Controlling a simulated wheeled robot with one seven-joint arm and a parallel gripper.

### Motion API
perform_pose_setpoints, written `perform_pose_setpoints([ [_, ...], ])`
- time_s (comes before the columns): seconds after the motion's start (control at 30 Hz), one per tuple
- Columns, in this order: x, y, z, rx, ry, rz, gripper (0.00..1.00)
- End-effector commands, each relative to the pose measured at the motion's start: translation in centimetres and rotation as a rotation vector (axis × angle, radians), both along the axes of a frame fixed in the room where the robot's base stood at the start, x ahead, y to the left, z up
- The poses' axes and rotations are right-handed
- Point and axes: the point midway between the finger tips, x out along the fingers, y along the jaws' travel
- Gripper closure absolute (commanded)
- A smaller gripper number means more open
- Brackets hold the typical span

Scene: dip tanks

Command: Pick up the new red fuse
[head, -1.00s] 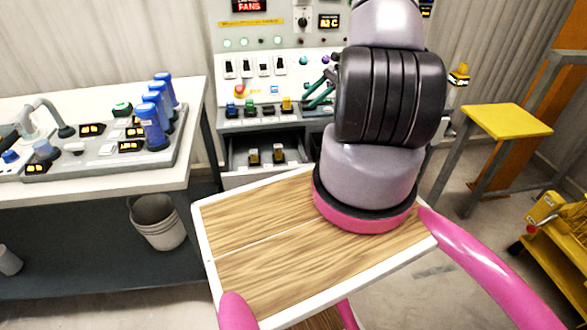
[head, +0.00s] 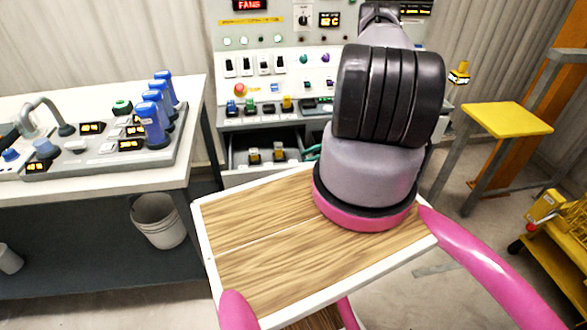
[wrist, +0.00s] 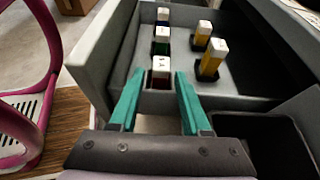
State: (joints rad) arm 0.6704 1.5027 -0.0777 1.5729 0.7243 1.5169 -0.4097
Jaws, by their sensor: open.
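The red fuse (wrist: 160,79) has a white cap and a dark red body. It stands upright in the open grey drawer, nearest in its row in the wrist view. My gripper (wrist: 155,88) is open and empty, with its teal fingers on either side of the red fuse's near end in the picture. I cannot tell whether they touch it. In the head view a bit of teal finger (head: 313,152) shows at the right of the drawer (head: 236,160); my arm hides the red fuse there.
Behind the red fuse stand a green fuse (wrist: 161,46) and a blue one (wrist: 163,18). Two yellow fuses (wrist: 210,64) stand to their right. The drawer wall (wrist: 88,62) is close on the left. A control panel (head: 277,66) rises above the drawer.

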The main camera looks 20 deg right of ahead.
Motion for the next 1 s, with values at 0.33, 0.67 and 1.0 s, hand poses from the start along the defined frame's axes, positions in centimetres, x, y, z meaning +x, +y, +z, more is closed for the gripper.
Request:
perform_pose_setpoints([
  [0.33, 1.3, 3.8, -2.0, 0.000, 0.001, 0.002, 0.53],
  [0.67, 1.6, 4.5, -2.3, -0.001, 0.000, 0.000, 0.53],
  [1.0, 1.5, 4.5, -2.3, -0.001, 0.000, 0.000, 1.00],
])
